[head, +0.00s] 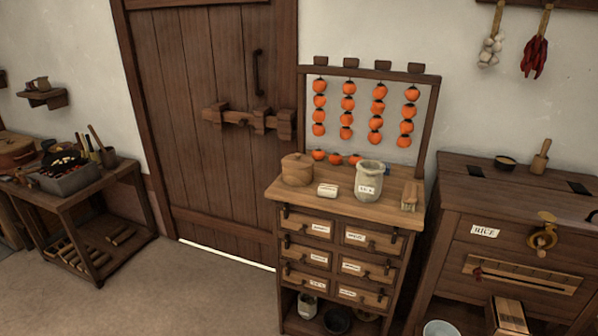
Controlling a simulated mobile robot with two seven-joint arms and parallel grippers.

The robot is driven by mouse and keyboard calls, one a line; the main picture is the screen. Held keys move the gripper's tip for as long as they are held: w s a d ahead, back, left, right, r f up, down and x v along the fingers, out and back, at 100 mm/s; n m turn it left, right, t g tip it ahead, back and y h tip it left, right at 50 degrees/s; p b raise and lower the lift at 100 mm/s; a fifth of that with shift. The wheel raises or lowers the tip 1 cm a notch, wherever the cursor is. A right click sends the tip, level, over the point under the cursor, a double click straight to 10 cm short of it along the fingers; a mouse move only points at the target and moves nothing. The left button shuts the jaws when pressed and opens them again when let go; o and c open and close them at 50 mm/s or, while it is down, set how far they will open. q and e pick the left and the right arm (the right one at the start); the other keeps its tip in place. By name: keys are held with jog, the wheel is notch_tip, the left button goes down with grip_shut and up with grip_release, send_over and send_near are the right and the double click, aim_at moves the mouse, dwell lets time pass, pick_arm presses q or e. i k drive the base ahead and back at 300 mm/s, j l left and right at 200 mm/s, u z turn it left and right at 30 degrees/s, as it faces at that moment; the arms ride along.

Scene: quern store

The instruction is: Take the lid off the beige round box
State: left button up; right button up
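The beige round box (297,172) stands upright on the wooden top of a small drawer cabinet (325,208), at the back left of that top. A lid with a small knob (297,157) appears to sit on it. The inside of the box is hidden. Neither of my grippers shows in the head view.
Orange fruits hang from a frame (437,110) behind. A rice chest (500,200) stands right, a workbench (65,210) left. Floor (190,290) at front left is clear.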

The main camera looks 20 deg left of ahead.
aim_at(297, 162)
jog(key=i+j+z, duration=0.2)
jog(key=j, duration=0.2)
jog(key=i+j+z, duration=0.15)
jog(key=j, duration=0.25)
jog(key=j+z, duration=0.2)
jog(key=j, duration=0.25)
jog(key=i+j+z, duration=0.15)
jog(key=j, duration=0.3)
